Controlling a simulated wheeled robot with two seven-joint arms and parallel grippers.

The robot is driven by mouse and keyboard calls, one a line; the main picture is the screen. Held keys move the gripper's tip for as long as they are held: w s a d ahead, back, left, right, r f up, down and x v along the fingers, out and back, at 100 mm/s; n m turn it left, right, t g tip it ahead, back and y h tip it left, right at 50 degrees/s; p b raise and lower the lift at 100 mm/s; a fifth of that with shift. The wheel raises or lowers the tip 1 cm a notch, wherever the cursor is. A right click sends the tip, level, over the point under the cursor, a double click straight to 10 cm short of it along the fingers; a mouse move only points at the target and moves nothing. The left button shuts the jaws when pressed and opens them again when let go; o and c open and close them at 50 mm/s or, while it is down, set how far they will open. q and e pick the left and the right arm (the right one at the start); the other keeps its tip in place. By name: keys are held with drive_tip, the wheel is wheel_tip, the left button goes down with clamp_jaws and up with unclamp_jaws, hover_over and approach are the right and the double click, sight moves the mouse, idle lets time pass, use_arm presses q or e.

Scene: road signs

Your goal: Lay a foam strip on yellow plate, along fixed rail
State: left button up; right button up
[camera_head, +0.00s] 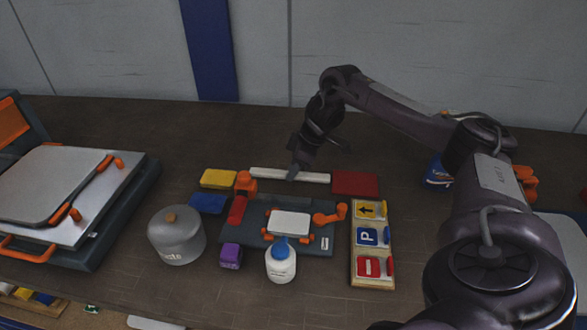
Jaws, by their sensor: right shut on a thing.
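A long white strip (265,173), which looks like the foam strip, lies behind the dark fixture. My right gripper (293,174) points down at the strip's middle and is shut on it; the fingertips are small and dark here. A yellow plate (218,178) lies just left of the strip's left end, apart from it. I cannot make out a fixed rail on it. My left gripper is not in view.
A dark fixture (325,246) with orange clamps holds a white plate (290,223). Around it are a red plate (355,183), blue block (208,203), purple block (231,256), white bottle (281,265), grey pot (177,238) and sign rack (357,279). A press (75,190) stands left.

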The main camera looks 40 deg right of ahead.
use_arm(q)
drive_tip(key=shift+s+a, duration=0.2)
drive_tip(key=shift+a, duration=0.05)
use_arm(e)
drive_tip(key=shift+f, duration=0.15)
drive_tip(key=o, duration=1)
drive_tip(key=shift+c, duration=0.2)
